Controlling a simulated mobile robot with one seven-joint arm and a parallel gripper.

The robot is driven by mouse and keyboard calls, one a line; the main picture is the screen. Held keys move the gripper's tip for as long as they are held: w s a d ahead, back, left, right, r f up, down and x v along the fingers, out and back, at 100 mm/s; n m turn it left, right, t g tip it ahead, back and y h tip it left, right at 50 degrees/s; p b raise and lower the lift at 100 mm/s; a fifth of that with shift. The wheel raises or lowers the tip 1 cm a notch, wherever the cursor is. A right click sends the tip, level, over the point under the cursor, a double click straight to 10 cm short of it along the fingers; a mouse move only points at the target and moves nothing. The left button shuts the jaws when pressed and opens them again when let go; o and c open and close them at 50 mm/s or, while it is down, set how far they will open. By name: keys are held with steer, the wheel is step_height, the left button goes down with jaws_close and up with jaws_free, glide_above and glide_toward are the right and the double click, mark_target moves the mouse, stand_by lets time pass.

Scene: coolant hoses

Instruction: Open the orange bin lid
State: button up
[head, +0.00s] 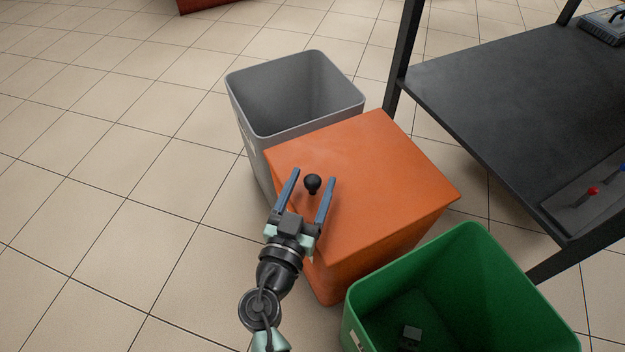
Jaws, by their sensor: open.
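The orange bin (340,279) stands on the floor between a grey bin and a green bin. Its flat orange lid (385,175) lies closed on top. A black round knob (313,184) stands up from the lid near its left edge. My gripper (315,175) is open, with one finger on the left of the knob and the other on its right in the picture. Gaps show between the knob and both fingers. The gripper's exact height above the lid is hard to tell.
A grey open bin (251,113) stands behind the orange one, and a green open bin (365,330) with a small dark object inside stands in front. A dark workbench (490,100) is at the right. The tiled floor (110,200) at the left is clear.

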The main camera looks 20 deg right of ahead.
steer(key=shift+w+d, duration=0.4)
steer(key=shift+w, duration=0.1)
jaws_close()
stand_by(1.2)
